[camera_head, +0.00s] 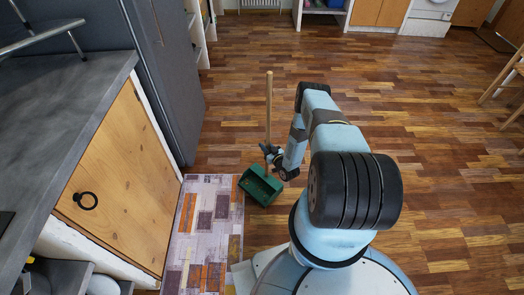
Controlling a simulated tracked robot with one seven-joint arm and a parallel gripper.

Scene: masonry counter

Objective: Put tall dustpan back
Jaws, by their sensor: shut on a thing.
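The tall dustpan has a green pan (260,185) and an upright wooden handle (269,100). My gripper (270,153) is shut on the handle low down, just above the pan. The pan is at the right edge of the patterned rug. I cannot tell whether its underside touches the floor. My arm reaches to it from the lower right, and the fingers are small and partly hidden by the wrist.
A patterned rug (207,240) lies along the counter with a wooden door (122,190) at the left. A dark grey tall cabinet (165,70) stands beyond the counter. White shelves (199,30) are behind it. Wooden floor (420,130) is open to the right, with wooden chair legs (502,80) at the edge.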

